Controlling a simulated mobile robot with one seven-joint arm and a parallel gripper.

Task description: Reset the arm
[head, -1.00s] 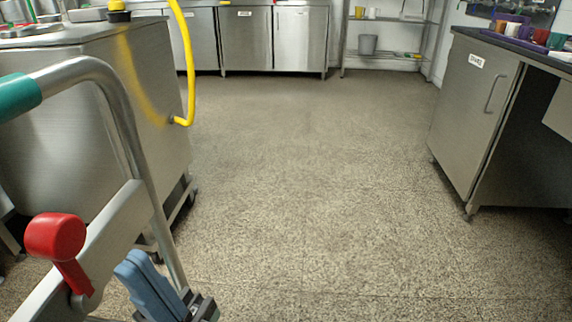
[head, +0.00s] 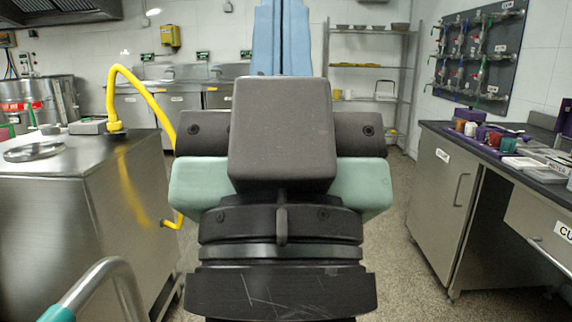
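My arm stands folded and upright in the middle of the head view. A dark grey block with dark and pale green joint parts is in front. A pale blue part of it rises behind the block and runs out of the top of the picture. I cannot make out the fingers of my gripper in this view. No held object shows.
A steel cabinet (head: 60,215) with a yellow hose (head: 150,97) stands on the left. A curved metal handle (head: 112,272) is at lower left. A dark-topped bench (head: 447,205) with cups and trays is on the right. Shelves (head: 368,66) stand behind; speckled floor (head: 405,270) is clear beside the bench.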

